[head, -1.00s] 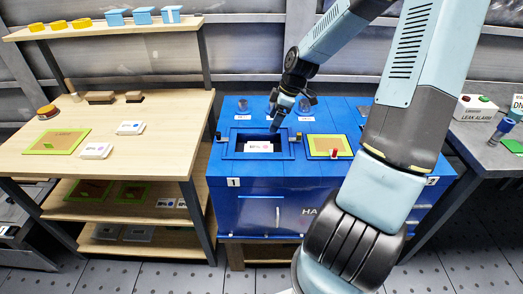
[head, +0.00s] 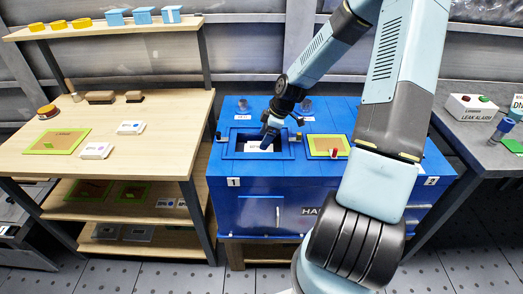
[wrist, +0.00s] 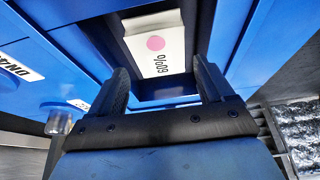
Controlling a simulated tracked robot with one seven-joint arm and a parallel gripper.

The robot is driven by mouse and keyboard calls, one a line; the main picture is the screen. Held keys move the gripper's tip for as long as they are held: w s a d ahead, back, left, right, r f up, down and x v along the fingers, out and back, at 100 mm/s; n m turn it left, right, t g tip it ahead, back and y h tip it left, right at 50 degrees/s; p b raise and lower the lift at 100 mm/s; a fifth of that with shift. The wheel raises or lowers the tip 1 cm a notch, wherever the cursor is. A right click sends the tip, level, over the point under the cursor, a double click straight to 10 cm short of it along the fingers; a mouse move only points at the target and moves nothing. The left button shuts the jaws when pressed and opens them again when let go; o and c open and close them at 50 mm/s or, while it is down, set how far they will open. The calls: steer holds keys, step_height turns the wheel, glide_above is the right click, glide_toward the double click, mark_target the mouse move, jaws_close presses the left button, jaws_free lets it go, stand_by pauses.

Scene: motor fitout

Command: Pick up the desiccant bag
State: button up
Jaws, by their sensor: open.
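The desiccant bag looks to be the white block with a pink dot and "60%" on its top (wrist: 157,45). It lies in the open square recess of the blue cabinet (head: 232,183). In the head view only part of the bag (head: 252,147) shows, since my gripper (head: 264,148) covers its right side. In the wrist view my gripper (wrist: 160,72) is open, with one finger on each side of the bag's near end. Nothing is held between the fingers. I cannot tell whether the fingertips touch the bag.
The recess has a raised blue rim with small clamps at its sides. A yellow-green panel with a red piece (head: 329,146) is right of it. Clear knobs (head: 243,104) stand behind. A wooden bench (head: 150,112) with white boxes is at left.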

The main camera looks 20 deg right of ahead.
steer(key=shift+x, duration=2.6)
steer(key=shift+s, duration=0.15)
steer(key=shift+c, duration=0.2)
steer(key=shift+d, duration=0.1)
steer(key=c, duration=0.7)
